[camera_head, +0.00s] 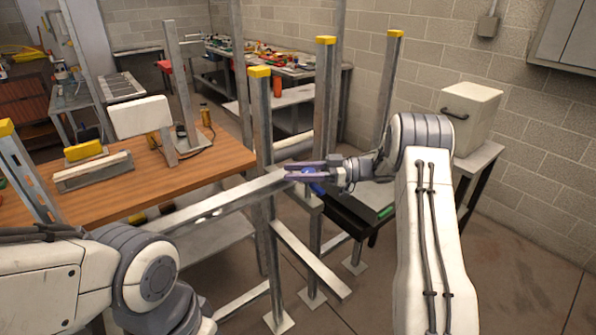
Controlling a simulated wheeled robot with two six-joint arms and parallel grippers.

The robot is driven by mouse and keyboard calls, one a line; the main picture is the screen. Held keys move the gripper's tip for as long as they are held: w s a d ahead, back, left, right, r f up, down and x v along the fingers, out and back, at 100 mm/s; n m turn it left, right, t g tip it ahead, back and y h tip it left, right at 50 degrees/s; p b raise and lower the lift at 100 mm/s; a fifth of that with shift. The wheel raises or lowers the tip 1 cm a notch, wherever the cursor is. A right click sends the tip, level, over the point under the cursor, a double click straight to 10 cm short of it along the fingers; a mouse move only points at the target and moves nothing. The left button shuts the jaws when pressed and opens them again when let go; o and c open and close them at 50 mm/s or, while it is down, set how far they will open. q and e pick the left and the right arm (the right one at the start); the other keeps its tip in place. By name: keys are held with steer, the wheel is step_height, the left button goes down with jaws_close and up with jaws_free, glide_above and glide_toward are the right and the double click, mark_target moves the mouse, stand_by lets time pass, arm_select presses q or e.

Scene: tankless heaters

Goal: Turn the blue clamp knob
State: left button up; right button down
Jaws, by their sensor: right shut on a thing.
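The blue clamp knob (316,187) shows at the metal frame in the middle of the view, partly hidden behind my right gripper's fingers. My right gripper (291,171) reaches in from the right, with its purple-grey fingers pointing left and shut on the knob. The knob is beside the end of a long metal bar (215,205) that runs to the lower left. My left arm's links show at the lower left, but its gripper is not in view.
Upright metal posts with yellow caps (326,40) stand around the knob. A wooden table (130,185) is at the left, holding a white panel on a stand (141,116). A beige box (468,115) rests on a stand at the right. Floor is open at the lower right.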

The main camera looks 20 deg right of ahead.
steer(key=shift+w+d+r, duration=0.15)
steer(key=shift+d, duration=0.1)
steer(key=shift+c, duration=2.3)
jaws_free()
steer(key=shift+o, duration=0.2)
steer(key=shift+d, duration=0.1)
steer(key=shift+a, duration=0.2)
steer(key=shift+d, duration=0.1)
steer(key=shift+d+f, duration=0.2)
steer(key=shift+d, duration=0.1)
steer(key=b+v, duration=0.3)
steer(key=v, duration=0.6)
steer(key=shift+s+d, duration=0.25)
steer(key=shift+d, duration=0.1)
